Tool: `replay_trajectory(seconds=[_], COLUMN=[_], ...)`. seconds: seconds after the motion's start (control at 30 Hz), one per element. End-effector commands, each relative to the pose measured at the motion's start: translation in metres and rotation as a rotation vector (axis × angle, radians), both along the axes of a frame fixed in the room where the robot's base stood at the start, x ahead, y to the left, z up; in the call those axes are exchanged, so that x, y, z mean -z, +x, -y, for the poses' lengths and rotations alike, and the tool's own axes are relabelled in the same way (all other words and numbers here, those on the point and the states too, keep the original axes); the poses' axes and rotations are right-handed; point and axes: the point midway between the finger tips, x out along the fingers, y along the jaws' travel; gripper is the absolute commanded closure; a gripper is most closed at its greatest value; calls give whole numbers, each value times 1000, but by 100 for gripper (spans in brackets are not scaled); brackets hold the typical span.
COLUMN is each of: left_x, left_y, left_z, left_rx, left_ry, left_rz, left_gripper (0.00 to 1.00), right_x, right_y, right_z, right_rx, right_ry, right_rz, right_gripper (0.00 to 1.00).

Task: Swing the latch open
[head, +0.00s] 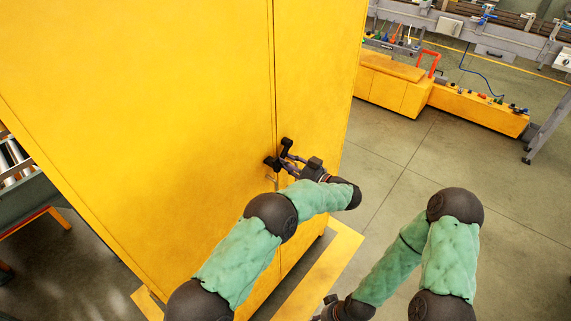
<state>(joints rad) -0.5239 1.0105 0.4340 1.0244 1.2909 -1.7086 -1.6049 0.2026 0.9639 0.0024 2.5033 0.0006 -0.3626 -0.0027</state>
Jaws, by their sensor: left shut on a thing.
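A tall yellow cabinet (170,130) fills the left and middle of the head view, with a vertical seam between its doors. The latch (271,178) is a small, thin metal piece at this seam, mostly hidden by my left gripper. My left gripper (279,153) is at the cabinet front, with its dark fingers around the latch and shut on it. How far the latch is turned cannot be made out. My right gripper (329,304) is low at the bottom edge, away from the latch and partly cut off; its fingers are not clear.
A yellow ledge (318,270) sticks out at the cabinet's foot. Open concrete floor (390,160) lies to the right. A low yellow bench (475,108) with small items stands at the back right. A roller conveyor (15,160) is at the left edge.

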Motion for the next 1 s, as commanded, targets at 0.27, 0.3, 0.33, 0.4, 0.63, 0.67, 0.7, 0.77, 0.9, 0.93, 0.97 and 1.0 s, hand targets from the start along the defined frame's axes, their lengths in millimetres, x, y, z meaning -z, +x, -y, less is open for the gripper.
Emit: replay_trajectory(seconds=[0.27,0.3,0.33,0.4,0.63,0.67,0.7,0.77,0.9,0.93,0.97,1.0], left_x=[3,3,3,3,3,3,2,2,1,1,1,1], left_y=[0,0,0,0,0,0,0,1,0,0,0,-2], left_z=[1,1,1,1,1,1,1,1,1,2,3,4], left_rx=[1,1,1,1,1,1,1,0,1,1,2,2], left_ry=[-13,-13,-13,-12,-12,-12,-13,-12,-12,-12,-13,-13], left_rz=[14,14,14,13,13,13,14,15,16,16,15,15], left_gripper=[100,100,100,100,46,46,46,46,46,46,46,46], right_x=[2,2,1,1,1,1,1,1,1,1,1,1], right_y=[0,0,0,0,0,0,0,0,0,0,0,0], right_z=[0,0,0,0,0,0,0,0,0,0,0,0], right_rx=[0,0,0,0,0,0,0,0,0,0,0,0], right_ry=[0,0,0,0,0,0,0,0,0,0,0,0], right_rz=[0,0,0,0,0,0,0,0,0,0,0,0], right_gripper=[60,60,60,60,60,60,60,60,60,60,60,60])
